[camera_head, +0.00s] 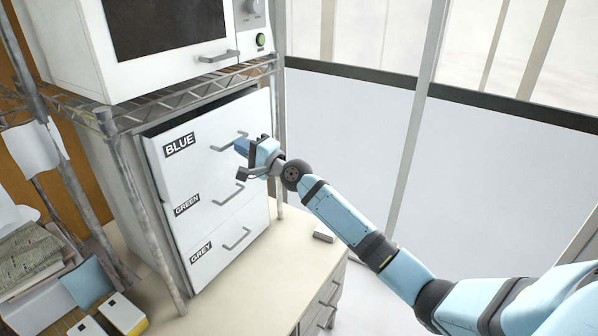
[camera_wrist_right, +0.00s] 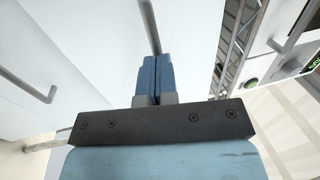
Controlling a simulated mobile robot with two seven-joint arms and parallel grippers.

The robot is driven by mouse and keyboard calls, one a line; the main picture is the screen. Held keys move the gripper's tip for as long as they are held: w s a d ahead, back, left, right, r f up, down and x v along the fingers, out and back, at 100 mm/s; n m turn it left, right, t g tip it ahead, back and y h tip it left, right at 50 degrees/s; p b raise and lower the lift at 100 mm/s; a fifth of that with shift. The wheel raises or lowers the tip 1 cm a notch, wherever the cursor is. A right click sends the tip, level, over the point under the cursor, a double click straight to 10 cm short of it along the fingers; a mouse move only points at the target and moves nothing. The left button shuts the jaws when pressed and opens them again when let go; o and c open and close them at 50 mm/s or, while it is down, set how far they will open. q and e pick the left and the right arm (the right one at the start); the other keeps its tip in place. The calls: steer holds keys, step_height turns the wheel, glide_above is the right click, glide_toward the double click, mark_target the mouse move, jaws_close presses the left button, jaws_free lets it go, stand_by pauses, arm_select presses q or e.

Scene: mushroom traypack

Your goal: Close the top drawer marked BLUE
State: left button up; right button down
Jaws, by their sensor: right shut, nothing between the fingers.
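The top drawer marked BLUE (camera_head: 205,152) is pulled out of the white cabinet, with a dark gap showing above its front. Its handle (camera_head: 229,143) is partly behind my right gripper. My right gripper (camera_head: 240,147) is shut and empty, at the handle of the BLUE drawer. In the right wrist view the blue fingers (camera_wrist_right: 157,72) are pressed together beside a grey handle bar (camera_wrist_right: 150,25). Whether they touch it or the drawer front I cannot tell. My left gripper is not in view.
The GREEN drawer (camera_head: 190,222) and GREY drawer (camera_head: 215,262) below look shut. A wire rack with a microwave (camera_head: 80,60) stands above. The cabinet stands on a cream counter (camera_head: 262,285). A glass partition is at the right. Papers lie at the lower left.

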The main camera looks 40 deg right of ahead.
mark_target(226, 140)
steer(key=x, duration=0.1)
steer(key=f+b+x, duration=0.1)
steer(key=x, duration=0.1)
steer(key=shift+w+a+r, duration=0.1)
steer(key=shift+w+a, duration=0.05)
steer(key=shift+w, duration=0.25)
steer(key=shift+r, duration=0.35)
steer(key=shift+r, duration=0.1)
